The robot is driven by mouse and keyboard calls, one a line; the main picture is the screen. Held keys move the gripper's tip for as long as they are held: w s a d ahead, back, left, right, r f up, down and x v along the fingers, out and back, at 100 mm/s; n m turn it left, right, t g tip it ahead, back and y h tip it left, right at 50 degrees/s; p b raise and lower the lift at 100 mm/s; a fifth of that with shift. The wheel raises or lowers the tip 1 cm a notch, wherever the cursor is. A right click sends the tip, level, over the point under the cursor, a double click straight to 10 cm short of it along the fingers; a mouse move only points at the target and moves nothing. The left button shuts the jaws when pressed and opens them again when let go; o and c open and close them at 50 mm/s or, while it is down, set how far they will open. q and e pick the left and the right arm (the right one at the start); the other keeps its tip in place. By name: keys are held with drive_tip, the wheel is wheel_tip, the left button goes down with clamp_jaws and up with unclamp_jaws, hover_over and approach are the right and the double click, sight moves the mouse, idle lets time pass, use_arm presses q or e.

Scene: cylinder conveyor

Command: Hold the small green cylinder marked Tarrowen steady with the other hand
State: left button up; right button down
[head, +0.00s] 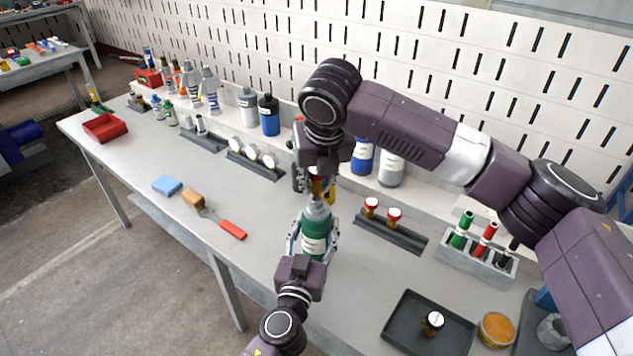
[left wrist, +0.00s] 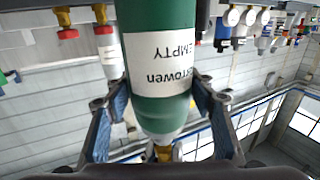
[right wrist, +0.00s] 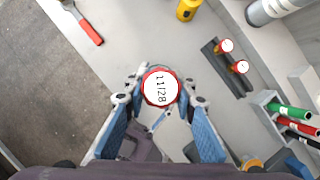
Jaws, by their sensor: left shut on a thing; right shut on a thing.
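The small green cylinder (head: 314,223) with a grey shoulder stands upright over the bench. In the left wrist view its white label (left wrist: 160,60) shows part of the name Tarrowen and EMPTY, upside down. My left gripper (head: 313,242) is shut around its body, a finger on each side. My right gripper (head: 314,183) is directly above, pointing down, shut on a brass valve with a red-rimmed white cap (right wrist: 160,88) reading 11/28. The brass part (left wrist: 163,153) is at the cylinder's neck; I cannot tell whether it is seated. The cylinder's base is hidden.
A dark rack with two red-topped valves (head: 391,235) and a grey holder with coloured tubes (head: 478,262) stand right. A dark tray (head: 407,337) is front right. A red-handled brush (head: 232,230) and blue sponge (head: 167,185) lie left. Cylinders line the back.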

drive_tip(key=shift+f, duration=0.75)
idle(0.4)
drive_tip(key=shift+r, duration=0.45)
drive_tip(key=shift+f, duration=0.5)
idle(1.4)
drive_tip(key=shift+r, duration=0.5)
drive_tip(key=shift+f, duration=0.6)
idle(1.2)
drive_tip(key=shift+r, duration=0.1)
drive_tip(key=shift+r, duration=1)
drive_tip(key=shift+f, duration=0.1)
idle(1.0)
